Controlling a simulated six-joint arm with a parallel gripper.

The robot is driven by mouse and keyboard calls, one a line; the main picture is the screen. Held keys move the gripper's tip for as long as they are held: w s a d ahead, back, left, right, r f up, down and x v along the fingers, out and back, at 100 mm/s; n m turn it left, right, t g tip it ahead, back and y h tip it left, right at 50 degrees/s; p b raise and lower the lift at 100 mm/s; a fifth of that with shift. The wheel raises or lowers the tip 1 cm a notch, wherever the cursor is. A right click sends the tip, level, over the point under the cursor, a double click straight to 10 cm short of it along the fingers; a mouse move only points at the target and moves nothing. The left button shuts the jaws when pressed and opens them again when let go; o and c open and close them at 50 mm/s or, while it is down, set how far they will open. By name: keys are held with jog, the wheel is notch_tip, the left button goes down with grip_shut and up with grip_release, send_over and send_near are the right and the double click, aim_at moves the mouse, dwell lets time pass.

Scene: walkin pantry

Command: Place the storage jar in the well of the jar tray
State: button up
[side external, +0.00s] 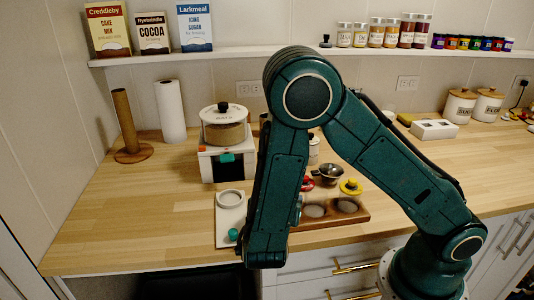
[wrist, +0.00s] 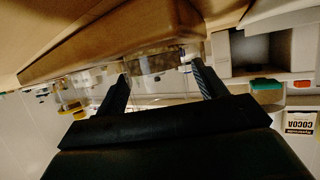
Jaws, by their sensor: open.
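In the wrist view, which looks upside down, the tray (wrist: 110,40) is the brown block along the top. A clear storage jar with brownish contents (wrist: 155,63) appears against the tray, between and beyond my fingertips. I cannot tell whether it sits fully in a well. My gripper (wrist: 160,75) is open, one finger toward each side of the jar. In the side view my arm hides the fingertips and most of the jar.
A white board with a round ring (side external: 230,200) and a teal knob lies left of my arm. A white appliance (side external: 210,165) carrying a large lidded pot stands behind it. A small dark pot (side external: 328,174) and a yellow lid (side external: 350,187) are behind the tray.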

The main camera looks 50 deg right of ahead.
jog(key=v, duration=1.2)
jog(key=shift+d, duration=0.2)
dwell(0.4)
jog(key=s+d+r+n+g+y, duration=0.3)
jog(key=d+r+n+y, duration=0.25)
jog(key=d+y, duration=0.2)
jog(key=s+d+r+n+t+y, duration=0.1)
jog(key=s+r+n+t+y, duration=0.2)
jog(key=s+r+n+y, duration=0.2)
jog(key=s+r+n, duration=0.3)
jog(key=s+r, duration=0.1)
jog(key=shift+s+d+t, duration=0.3)
jog(key=shift+s, duration=0.05)
